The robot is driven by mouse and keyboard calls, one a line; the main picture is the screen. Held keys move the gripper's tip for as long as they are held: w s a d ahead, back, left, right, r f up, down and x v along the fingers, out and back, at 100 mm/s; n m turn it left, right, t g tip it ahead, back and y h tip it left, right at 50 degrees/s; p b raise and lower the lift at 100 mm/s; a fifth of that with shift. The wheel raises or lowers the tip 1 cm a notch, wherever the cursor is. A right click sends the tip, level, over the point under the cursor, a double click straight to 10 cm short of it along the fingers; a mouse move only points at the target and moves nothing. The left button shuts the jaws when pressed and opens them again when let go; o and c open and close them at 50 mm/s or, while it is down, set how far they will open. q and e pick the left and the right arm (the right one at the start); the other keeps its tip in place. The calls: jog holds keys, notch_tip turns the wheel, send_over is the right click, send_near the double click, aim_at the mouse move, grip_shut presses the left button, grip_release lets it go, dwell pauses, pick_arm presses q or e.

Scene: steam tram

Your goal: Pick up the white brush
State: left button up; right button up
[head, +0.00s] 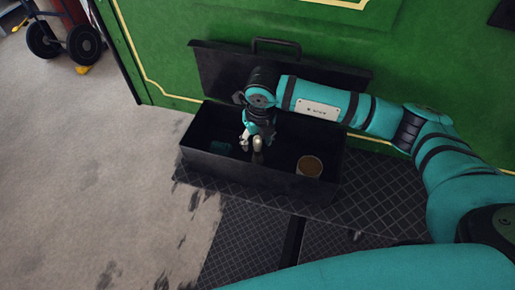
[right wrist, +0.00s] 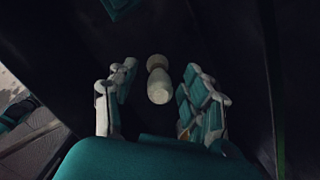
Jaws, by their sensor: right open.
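The white brush (right wrist: 158,82) shows in the right wrist view as a pale, rounded handle between the two fingers of my right gripper (right wrist: 159,72). Dark gaps show on both sides of it, so the fingers are apart from it. In the head view my right gripper (head: 251,142) points down inside the open black box (head: 250,176). It is open. A pale shape at its fingers there is too small to tell as brush or fingertip. The brush's bristle end cannot be made out. My left gripper is not in view.
The box also holds a small teal item (head: 220,147) at the left and a round tin with brown contents (head: 309,167) at the right. Its raised lid (head: 213,71) stands behind, against a green panel (head: 180,45). Bare floor (head: 100,165) lies left.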

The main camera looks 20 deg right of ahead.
aim_at(257, 150)
jog(key=shift+s+f+p, duration=0.1)
jog(key=shift+f+p, duration=0.2)
jog(key=shift+f, duration=0.1)
notch_tip(257, 150, down, 4)
jog(key=shift+r+p, duration=0.2)
jog(key=shift+p, duration=0.5)
jog(key=shift+w+f, duration=0.2)
jog(key=shift+f, duration=0.2)
grip_shut()
